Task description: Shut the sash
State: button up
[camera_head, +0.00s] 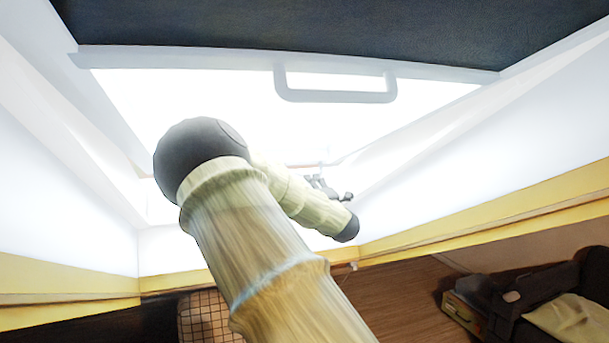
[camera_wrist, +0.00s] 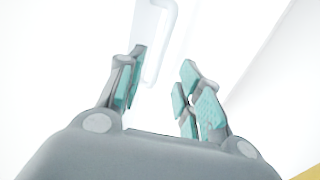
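The sash appears at the top of the head view as a pale rail (camera_head: 180,60) below a dark panel (camera_head: 330,25). A pale U-shaped handle (camera_head: 335,97) hangs from this rail. My gripper (camera_head: 328,186) is below the handle in the head view and apart from it, partly hidden by my arm. In the wrist view my gripper (camera_wrist: 163,62) is open, with teal pads spread and nothing held. The handle (camera_wrist: 163,50) shows beyond and between the fingers there. Glare hides the sash's edges and makes its opening hard to judge.
White sloping recess walls (camera_head: 480,130) flank the bright area, with yellow trim (camera_head: 490,220) below. A wooden floor (camera_head: 400,280), a checked item (camera_head: 205,318) and dark furniture (camera_head: 560,290) lie lower down. The space between my gripper and the handle looks clear.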

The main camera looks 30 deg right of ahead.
jog(key=p+x, duration=0.3)
jog(key=x, duration=0.5)
jog(key=shift+w, duration=0.15)
grip_shut()
